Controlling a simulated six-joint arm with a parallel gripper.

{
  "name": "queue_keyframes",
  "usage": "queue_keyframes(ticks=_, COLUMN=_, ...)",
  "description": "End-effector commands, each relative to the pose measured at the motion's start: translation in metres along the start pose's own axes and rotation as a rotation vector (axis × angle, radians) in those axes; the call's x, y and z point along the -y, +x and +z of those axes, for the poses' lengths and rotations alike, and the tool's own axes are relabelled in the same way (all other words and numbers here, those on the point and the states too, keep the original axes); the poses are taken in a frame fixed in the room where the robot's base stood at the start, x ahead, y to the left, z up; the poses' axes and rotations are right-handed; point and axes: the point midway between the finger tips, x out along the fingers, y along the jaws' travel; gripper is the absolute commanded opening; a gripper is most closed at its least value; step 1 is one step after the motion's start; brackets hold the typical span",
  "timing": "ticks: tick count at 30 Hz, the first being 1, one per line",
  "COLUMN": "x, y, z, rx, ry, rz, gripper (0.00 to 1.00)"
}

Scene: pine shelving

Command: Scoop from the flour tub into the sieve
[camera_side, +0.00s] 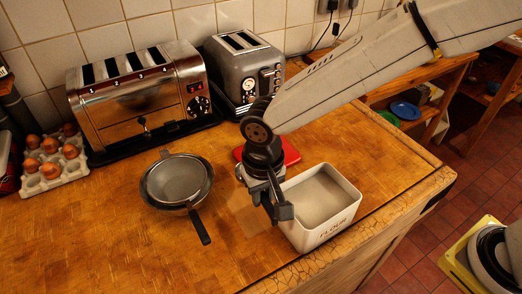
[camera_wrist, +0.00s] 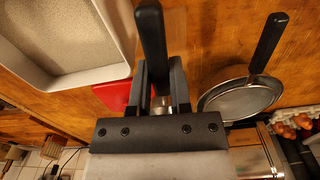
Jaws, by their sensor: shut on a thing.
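The white flour tub (camera_side: 328,235) stands at the counter's right front, with pale flour inside; it also shows at upper left in the wrist view (camera_wrist: 84,76). The round metal mesh sieve (camera_side: 180,180), black handle toward the front, sits left of my gripper; it shows at right in the wrist view (camera_wrist: 238,100). My gripper (camera_side: 270,196) is beside the tub's left wall, shut on a black-handled tool (camera_wrist: 151,40), apparently the scoop. A bit of metal shows between the fingers (camera_wrist: 160,88); the scoop's bowl cannot be made out.
A red object (camera_side: 290,150) lies behind my gripper, close to the tub. Two toasters (camera_side: 140,100) stand along the tiled wall. An egg tray (camera_side: 55,180) is at far left. The counter's front left is clear; its edge runs just right of the tub.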

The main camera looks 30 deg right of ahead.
Motion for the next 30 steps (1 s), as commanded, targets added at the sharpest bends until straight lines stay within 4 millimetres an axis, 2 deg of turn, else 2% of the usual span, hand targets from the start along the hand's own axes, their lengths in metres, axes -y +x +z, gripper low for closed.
queue_keyframes(ticks=12, x=-0.058, y=-0.036, z=0.033, rx=-0.003, ry=-0.048, rz=-0.002, gripper=0.00)
queue_keyframes(ticks=21, x=-0.101, y=-0.051, z=0.064, rx=-0.004, ry=-0.087, rz=-0.002, gripper=0.00)
queue_keyframes(ticks=30, x=-0.122, y=-0.056, z=0.081, rx=-0.003, ry=-0.108, rz=-0.001, gripper=0.00)
